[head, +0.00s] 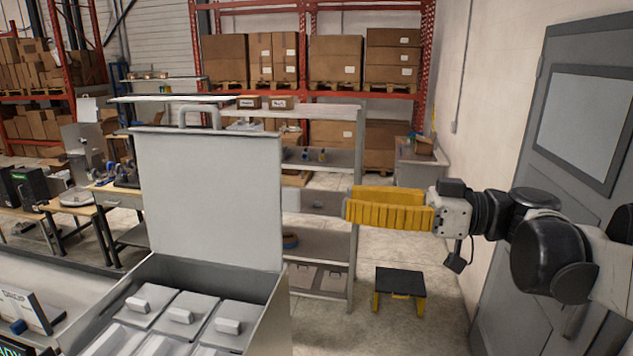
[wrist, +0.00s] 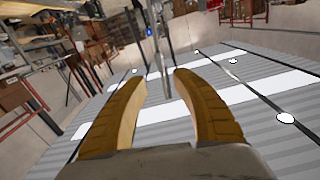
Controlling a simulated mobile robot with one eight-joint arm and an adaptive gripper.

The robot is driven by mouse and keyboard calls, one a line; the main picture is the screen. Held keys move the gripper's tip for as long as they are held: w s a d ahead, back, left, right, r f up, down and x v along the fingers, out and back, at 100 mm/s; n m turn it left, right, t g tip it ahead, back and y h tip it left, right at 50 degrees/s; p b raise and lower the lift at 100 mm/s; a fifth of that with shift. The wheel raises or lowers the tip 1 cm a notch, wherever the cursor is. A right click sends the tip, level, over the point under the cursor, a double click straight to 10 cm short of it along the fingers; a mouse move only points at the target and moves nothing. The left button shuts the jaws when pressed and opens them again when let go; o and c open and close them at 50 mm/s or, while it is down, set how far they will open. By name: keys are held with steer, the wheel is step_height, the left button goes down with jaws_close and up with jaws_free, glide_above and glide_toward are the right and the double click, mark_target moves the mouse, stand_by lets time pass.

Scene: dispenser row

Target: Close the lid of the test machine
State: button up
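The test machine (head: 262,318) is a grey open-topped box at the lower left of the head view. Its flat grey lid (head: 208,195) stands upright at the back of the box, with a bar handle (head: 200,113) at its top edge. Inside are several grey blocks with raised grips. My gripper (head: 349,204) has yellow ribbed fingers and points left, to the right of the lid and apart from it. In the wrist view its fingers (wrist: 162,76) are spread with nothing held between them. I cannot make out the lid in the wrist view.
Grey shelving (head: 352,215) stands behind the lid and gripper. A black-topped yellow step stool (head: 400,283) is on the floor below my arm. A grey door (head: 560,170) is at the right. A "DROP" sign (head: 22,306) stands left of the box. Open floor lies around the stool.

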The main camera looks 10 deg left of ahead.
mark_target(300, 198)
steer(key=a, duration=0.3)
steer(key=a+p, duration=0.1)
steer(key=a, duration=0.2)
steer(key=a+p, duration=0.1)
steer(key=a, duration=0.3)
steer(key=shift+w, duration=0.4)
steer(key=shift+d, duration=0.1)
steer(key=shift+c, duration=0.5)
jaws_close()
